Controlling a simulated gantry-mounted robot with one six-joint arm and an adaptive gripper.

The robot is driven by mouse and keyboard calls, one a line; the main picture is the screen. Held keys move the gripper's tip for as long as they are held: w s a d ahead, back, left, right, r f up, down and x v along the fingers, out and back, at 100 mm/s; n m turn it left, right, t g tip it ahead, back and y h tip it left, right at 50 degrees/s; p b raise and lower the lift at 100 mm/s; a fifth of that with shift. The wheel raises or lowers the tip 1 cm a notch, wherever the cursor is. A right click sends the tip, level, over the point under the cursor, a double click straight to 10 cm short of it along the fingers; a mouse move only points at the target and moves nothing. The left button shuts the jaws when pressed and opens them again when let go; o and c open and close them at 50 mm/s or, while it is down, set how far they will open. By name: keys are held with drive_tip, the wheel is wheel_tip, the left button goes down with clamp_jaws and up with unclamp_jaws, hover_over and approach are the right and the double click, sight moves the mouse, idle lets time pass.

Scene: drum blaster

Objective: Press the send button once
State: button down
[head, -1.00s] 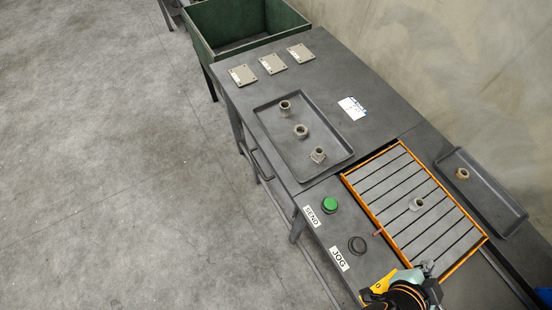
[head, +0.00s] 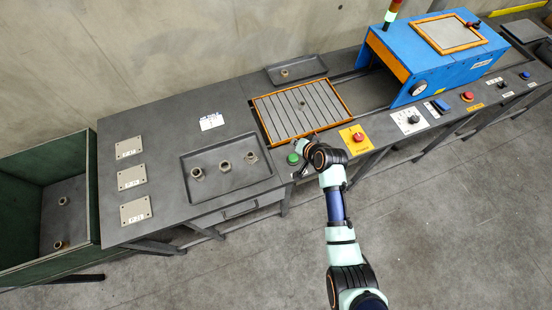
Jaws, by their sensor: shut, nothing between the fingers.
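The green send button (head: 293,158) sits on the front strip of the dark bench, just in front of the slatted bed's left corner. My gripper (head: 299,171) is shut and empty, small and dark at the end of my arm. It is close beside the send button on its right; I cannot tell its height or whether it touches. The button's green top shows. The SEND label and the black jog button are not visible here; my wrist covers that part of the strip.
The orange-framed slatted bed (head: 340,96) lies behind my wrist. A yellow panel with a red button (head: 358,137) is at right, before the blue machine (head: 440,62). A tray with several fittings (head: 190,196) is left. A green bin (head: 20,214) stands far left.

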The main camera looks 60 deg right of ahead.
drive_tip(key=b, duration=0.7)
hover_over(294, 159)
wheel_tip(294, 159, down, 7)
drive_tip(key=shift+d+f, duration=0.1)
drive_tip(key=shift+f+b, duration=0.6)
drive_tip(key=shift+f, duration=0.25)
idle(0.5)
drive_tip(key=shift+f, duration=0.35)
